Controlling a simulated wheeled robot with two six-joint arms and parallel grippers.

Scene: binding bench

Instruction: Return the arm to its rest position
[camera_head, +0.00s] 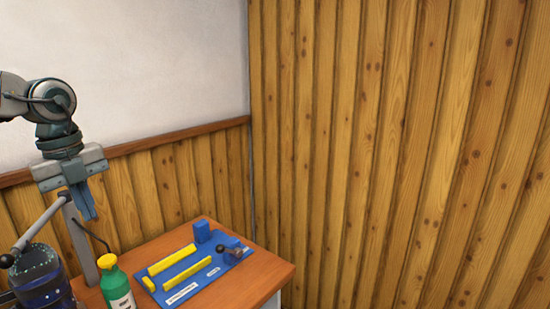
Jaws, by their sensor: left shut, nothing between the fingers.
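My left arm comes in from the left edge. Its gripper (88,206) points down, shut and empty, in the air over the back left of the wooden bench (270,267). The fingers are together and no object is between them. In the picture the gripper overlaps the top of a grey post (78,243); I cannot tell how close the two are. My right gripper is not in view.
A blue binding jig (205,277) with yellow bars lies on the bench. A green bottle with a yellow cap (117,284) stands left of it. A dark blue round machine (42,278) with a lever is at lower left. Wood-panelled walls (390,150) enclose the corner.

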